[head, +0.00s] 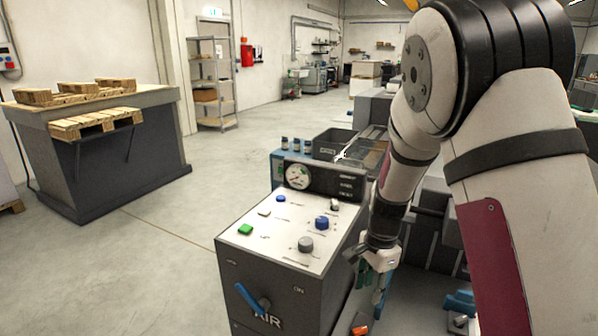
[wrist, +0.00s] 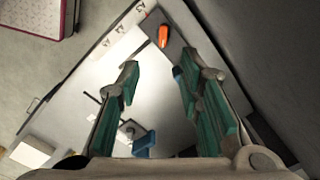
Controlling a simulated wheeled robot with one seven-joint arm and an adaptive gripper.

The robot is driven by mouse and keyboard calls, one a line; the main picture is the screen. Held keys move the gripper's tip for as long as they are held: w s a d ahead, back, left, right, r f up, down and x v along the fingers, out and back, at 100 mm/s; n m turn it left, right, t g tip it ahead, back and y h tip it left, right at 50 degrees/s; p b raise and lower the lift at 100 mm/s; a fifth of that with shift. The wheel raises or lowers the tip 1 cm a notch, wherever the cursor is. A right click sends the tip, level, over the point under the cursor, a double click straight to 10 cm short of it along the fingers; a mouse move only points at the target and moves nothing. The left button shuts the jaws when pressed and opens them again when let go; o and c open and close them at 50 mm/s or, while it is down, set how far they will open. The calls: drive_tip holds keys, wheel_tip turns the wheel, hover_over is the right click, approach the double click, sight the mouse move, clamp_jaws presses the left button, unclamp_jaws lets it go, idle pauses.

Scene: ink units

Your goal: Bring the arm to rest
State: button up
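My arm reaches down from the upper right of the head view, bent at a large joint. My gripper (head: 370,290) hangs low beside the right side of the grey control box (head: 292,285), fingers pointing down. In the wrist view my gripper (wrist: 157,75) has its two teal-padded fingers spread apart, with nothing held between them. Behind the fingers is a pale panel (wrist: 160,97) with a blue part (wrist: 144,145) and an orange part (wrist: 163,36). I cannot tell whether a finger touches anything.
The control box carries a gauge (head: 298,175), a green button (head: 245,229), a blue knob (head: 322,222), a grey knob (head: 306,244) and a blue lever (head: 250,297). A bench (head: 130,165) with wooden pallets stands left. Open floor (head: 165,265) lies between. Machinery crowds the right.

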drive_tip(key=s+a+r+n+t+p, duration=0.1)
drive_tip(key=s+r+n+p, duration=0.3)
drive_tip(key=s+r, duration=0.8)
drive_tip(key=s+r+n+t+p, duration=0.2)
drive_tip(key=s+r+n, duration=0.55)
drive_tip(key=r, duration=0.75)
drive_tip(key=s+d+r+n+t+p, duration=0.1)
drive_tip(key=s+r, duration=0.3)
drive_tip(key=s, duration=0.8)
drive_tip(key=shift+s+n+p, duration=0.35)
drive_tip(key=shift+n+p, duration=0.25)
drive_tip(key=shift+n, duration=0.25)
drive_tip(key=shift+d+h, duration=0.15)
drive_tip(key=shift+h, duration=0.15)
